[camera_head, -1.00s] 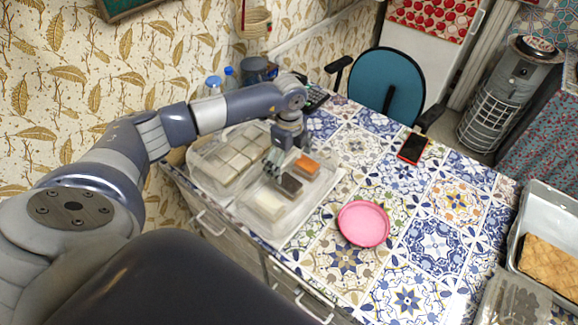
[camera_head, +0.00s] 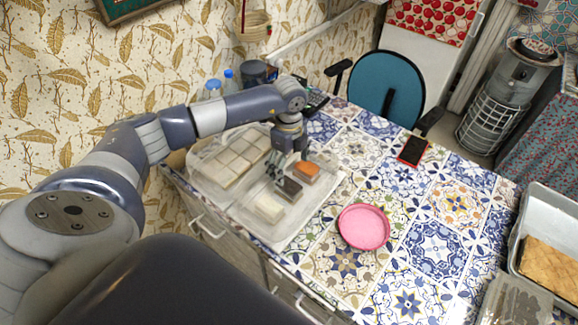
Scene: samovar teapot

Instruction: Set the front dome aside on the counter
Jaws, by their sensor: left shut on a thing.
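The front dome is a clear cover over the front tray (camera_head: 296,236), which holds a white, a dark and an orange piece of food. Its transparent walls are faint, so I cannot tell exactly how high it stands above the tray. My left gripper (camera_head: 277,165) reaches down over the dark piece, shut on the clear dome near its top. The arm comes in from the left. The counter (camera_head: 355,150) has a patterned tile top. My right gripper is not in view.
A back tray with several pale squares (camera_head: 238,160) sits beside the front one. A pink plate (camera_head: 363,227) and a phone (camera_head: 412,151) lie on the counter. A metal tray with flat bread (camera_head: 552,265) is at the right. Tiles between plate and phone are clear.

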